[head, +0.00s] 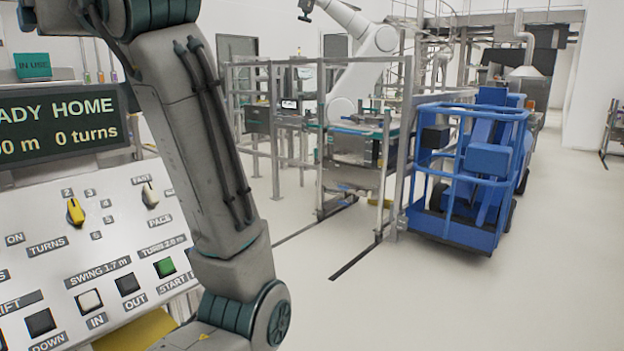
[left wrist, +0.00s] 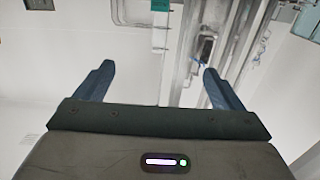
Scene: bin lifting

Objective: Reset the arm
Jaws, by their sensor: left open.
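My left gripper (left wrist: 158,78) is open and empty in the left wrist view, its two blue-grey fingers wide apart. My grey arm crosses the head view in front of a white control panel (head: 70,250); its gripper is outside that view. The panel has a yellow TURNS knob (head: 75,211), a white PACE knob (head: 150,194), a green START button (head: 165,267) and a pale IN button (head: 89,300). A dark display (head: 60,123) above reads "ADY HOME" and "0 turns", its left part cut off. A white robot arm (head: 365,45) stands behind railings. My right gripper is not seen.
A blue wheeled machine (head: 470,170) stands right of a metal fence (head: 400,150). A teal "IN USE" sign (head: 33,65) is above the display. The pale floor (head: 480,300) at the right front is clear.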

